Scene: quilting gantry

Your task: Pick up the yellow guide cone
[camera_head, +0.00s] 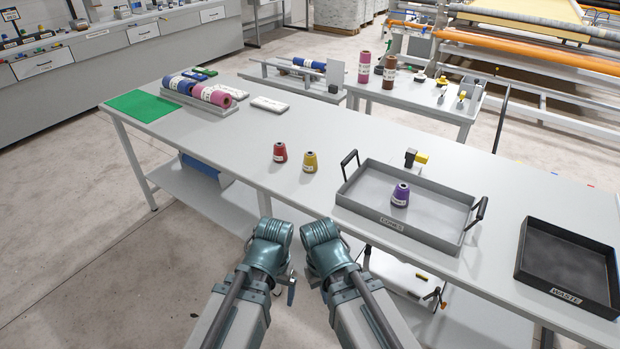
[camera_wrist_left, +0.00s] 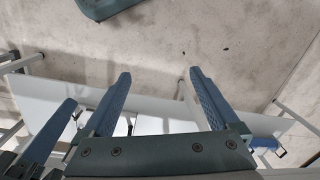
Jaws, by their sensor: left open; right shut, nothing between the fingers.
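The yellow guide cone (camera_head: 310,162) stands upright on the grey table, with a white label on its front. A red cone (camera_head: 280,152) stands close to its left. My left gripper (camera_wrist_left: 160,75) is open and empty; its two blue fingers are spread over floor and a table edge in the left wrist view. In the head view it is low at the table's near side, mostly hidden behind its wrist. My right gripper (camera_head: 323,290) is shut and empty beside it, also mostly hidden. Both are well short of the yellow cone, which is not in the left wrist view.
A grey tray (camera_head: 447,242) with raised handles holds a purple cone (camera_head: 400,195), right of the yellow cone. A black waste tray (camera_head: 567,295) is further right. Fabric rolls (camera_head: 212,96) and a green mat (camera_head: 141,105) lie far left. The table around both cones is clear.

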